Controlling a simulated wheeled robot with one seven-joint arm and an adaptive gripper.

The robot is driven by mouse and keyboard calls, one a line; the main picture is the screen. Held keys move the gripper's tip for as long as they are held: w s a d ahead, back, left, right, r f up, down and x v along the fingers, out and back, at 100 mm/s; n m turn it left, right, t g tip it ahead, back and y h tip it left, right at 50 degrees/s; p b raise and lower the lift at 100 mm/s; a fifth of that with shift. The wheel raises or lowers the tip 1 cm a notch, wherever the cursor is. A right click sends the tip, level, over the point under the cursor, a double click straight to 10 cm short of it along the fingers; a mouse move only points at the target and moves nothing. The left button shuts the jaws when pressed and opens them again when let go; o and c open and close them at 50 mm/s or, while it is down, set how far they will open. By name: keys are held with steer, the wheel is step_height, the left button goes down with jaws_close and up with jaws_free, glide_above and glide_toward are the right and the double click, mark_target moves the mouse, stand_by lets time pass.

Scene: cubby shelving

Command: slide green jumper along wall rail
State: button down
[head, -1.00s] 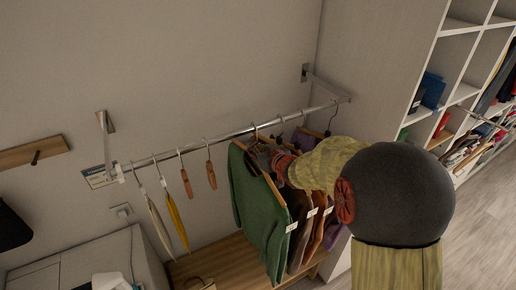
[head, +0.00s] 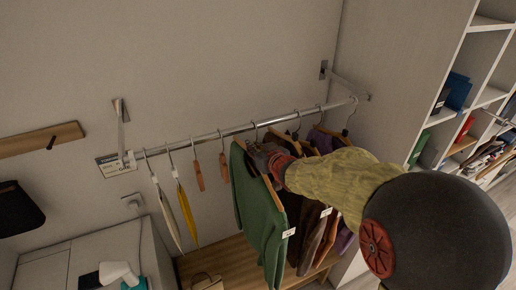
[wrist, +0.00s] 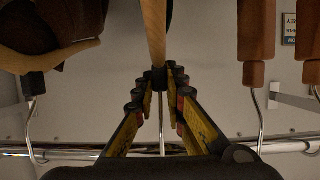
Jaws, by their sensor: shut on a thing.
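The green jumper (head: 262,222) hangs on a wooden hanger from the metal wall rail (head: 235,129), left of the darker garments. My gripper (head: 274,160) is at the top of the jumper, just below the rail, partly hidden by my own wrist in the head view. In the wrist view my gripper (wrist: 160,82) is shut on the dark neck of the wooden hanger (wrist: 154,30), where the metal hook begins. The hook's stem runs between the fingers toward the rail (wrist: 80,153). The jumper's cloth is not clearly visible in the wrist view.
Two empty wooden hangers (head: 198,176) and thin white and yellow items (head: 188,214) hang left of the jumper. Brown and purple garments (head: 318,238) hang close on its right. Wall brackets (head: 121,112) hold the rail. A wooden bench (head: 228,258) stands below, cubby shelving (head: 470,90) at right.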

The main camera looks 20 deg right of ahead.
stand_by(0.4)
steer(key=c, duration=1.8)
jaws_free()
steer(key=shift+o, duration=0.2)
steer(key=v, duration=1.2)
steer(key=s+d+f+m+g+h+b, duration=0.2)
steer(key=s+d+f+g+h+b, duration=0.4)
steer(key=s+f, duration=0.7)
steer(key=s+a+f+g+y+b, duration=0.1)
steer(key=s+a+f+y+b, duration=0.1)
steer(key=s+a+f+b, duration=0.3)
steer(key=s+a+f+n+g+y+b, duration=0.1)
steer(key=s+a+f+y+b, duration=0.2)
steer(key=s+a+f+b, duration=0.3)
steer(key=a+b, duration=0.4)
steer(key=b, duration=0.3)
steer(key=shift+s+n+y, duration=0.25)
steer(key=shift+n+y, duration=0.05)
